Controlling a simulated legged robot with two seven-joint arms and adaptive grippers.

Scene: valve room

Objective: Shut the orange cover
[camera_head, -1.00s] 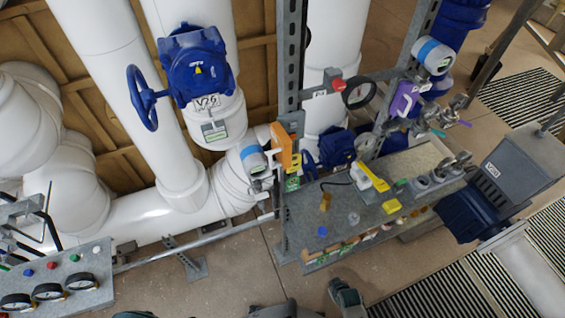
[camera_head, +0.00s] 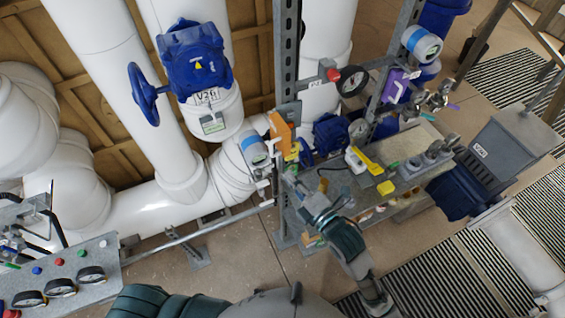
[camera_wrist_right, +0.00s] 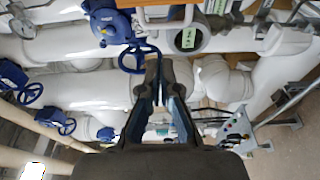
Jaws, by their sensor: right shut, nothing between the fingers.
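The orange cover (camera_head: 281,131) is on a small box mounted on the grey upright post, left of the bench in the head view. It appears raised, standing out from its box. My right gripper (camera_head: 288,176) is just below the cover, apart from it, with its arm reaching up from the lower right. In the wrist view the right gripper (camera_wrist_right: 161,76) has its fingers together and holds nothing. An orange-brown strip crosses the top of that view; I cannot tell whether it is the cover. My left gripper is not in view.
A blue-and-white gauge (camera_head: 255,150) sits close left of the cover. The grey post (camera_head: 287,60) rises behind it. A bench (camera_head: 408,170) with a yellow-handled device (camera_head: 366,160) stands to the right. A blue handwheel valve (camera_head: 193,62) is at upper left.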

